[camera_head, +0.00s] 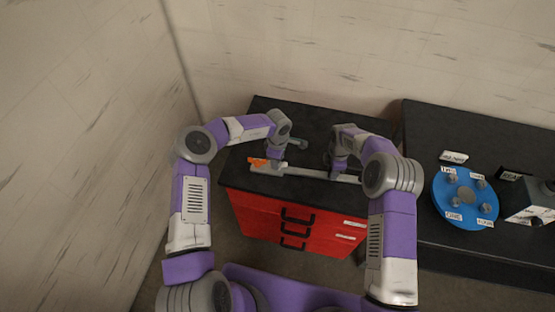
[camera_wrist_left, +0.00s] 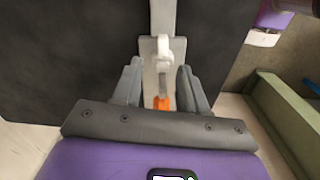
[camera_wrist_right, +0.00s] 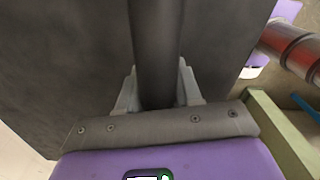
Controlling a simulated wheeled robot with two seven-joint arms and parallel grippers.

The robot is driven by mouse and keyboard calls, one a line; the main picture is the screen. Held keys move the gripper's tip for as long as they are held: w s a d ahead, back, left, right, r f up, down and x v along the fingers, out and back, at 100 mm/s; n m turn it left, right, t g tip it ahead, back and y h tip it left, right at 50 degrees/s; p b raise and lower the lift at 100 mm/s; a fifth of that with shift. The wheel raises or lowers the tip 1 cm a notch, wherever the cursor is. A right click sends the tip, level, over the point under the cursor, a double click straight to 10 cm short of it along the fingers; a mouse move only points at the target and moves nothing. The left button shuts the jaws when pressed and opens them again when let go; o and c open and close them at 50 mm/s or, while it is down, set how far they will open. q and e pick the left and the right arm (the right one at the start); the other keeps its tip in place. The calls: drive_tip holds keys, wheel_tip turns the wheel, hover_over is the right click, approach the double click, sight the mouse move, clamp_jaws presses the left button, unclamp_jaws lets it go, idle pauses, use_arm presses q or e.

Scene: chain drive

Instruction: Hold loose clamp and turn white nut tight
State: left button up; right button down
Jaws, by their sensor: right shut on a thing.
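A light grey bar (camera_head: 310,172) lies on the black top of the red cabinet. An orange piece (camera_head: 258,162) sits at its left end; it also shows in the left wrist view (camera_wrist_left: 163,103), in front of a white hooked piece (camera_wrist_left: 164,50). I cannot tell which of these is the clamp or the nut. My left gripper (camera_head: 274,160) is over this end; in its wrist view (camera_wrist_left: 156,85) the fingers stand apart on either side of the pieces. My right gripper (camera_head: 335,173) is further right along the bar. In its wrist view it is shut on a dark grey bar (camera_wrist_right: 155,55).
The red cabinet (camera_head: 270,222) has dark handles on its front. A second black table (camera_head: 425,130) to the right holds a blue disc (camera_head: 465,196) with labelled knobs and a grey box (camera_head: 530,203).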

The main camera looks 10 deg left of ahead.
use_arm(q)
wheel_tip(320, 180, up, 12)
idle(0.7)
use_arm(e)
drive_tip(key=c, duration=0.7)
unclamp_jaws()
